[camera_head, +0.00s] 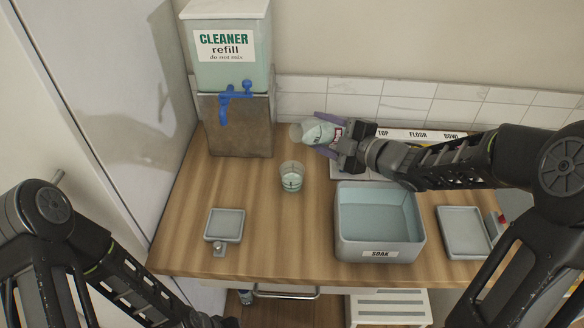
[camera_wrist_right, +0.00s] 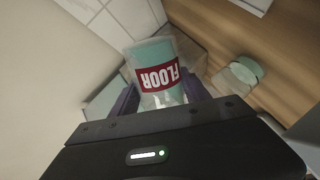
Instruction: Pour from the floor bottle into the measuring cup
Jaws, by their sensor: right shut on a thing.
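The floor bottle (camera_head: 317,132), clear with teal liquid and a red FLOOR label, is in my right gripper (camera_head: 325,134). The purple fingers are shut on its sides and hold it tipped over, its free end pointing left. In the right wrist view the bottle (camera_wrist_right: 155,52) sits between the fingers with its label upside down. The measuring cup (camera_head: 291,177), small and clear with dark marks, stands upright on the counter, below and left of the bottle in the head view. It also shows in the right wrist view (camera_wrist_right: 238,75), apart from the bottle. No stream shows. My left gripper is out of view.
A CLEANER refill tank (camera_head: 230,60) with a blue tap stands on a metal block (camera_head: 235,128) at the back left. A SOAK basin (camera_head: 380,245) is right of the cup, with a grey tray (camera_head: 464,232) beyond. A small dish (camera_head: 224,224) is at left.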

